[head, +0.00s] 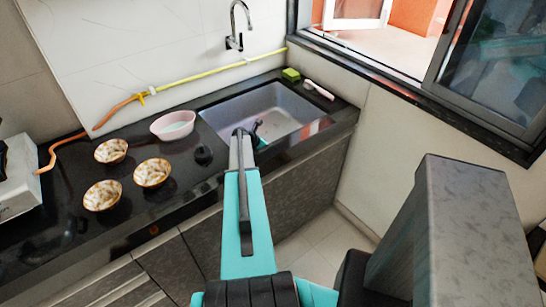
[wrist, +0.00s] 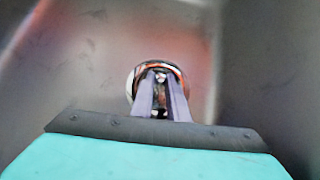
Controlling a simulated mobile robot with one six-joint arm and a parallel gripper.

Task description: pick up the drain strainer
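The drain strainer (wrist: 160,66) shows in the wrist view as a small round metal piece with a pale, reddish-lit rim, at the sink's bottom. My gripper (wrist: 160,76) reaches down over it, with its two grey fingertips over the strainer's middle. A narrow gap shows between the fingers, with a small bright and dark part in it. I cannot tell whether the fingers grip that part. In the head view my arm reaches into the grey sink (head: 230,113), and the end of the arm is small there. The strainer cannot be made out clearly in that view.
The sink walls stand close around my gripper. On the black counter left of the sink are a pink bowl (head: 173,125) and several patterned bowls (head: 152,172). A green sponge (head: 291,75) and a pale pink-white object (head: 319,90) lie behind the sink. A tap (head: 235,30) hangs above.

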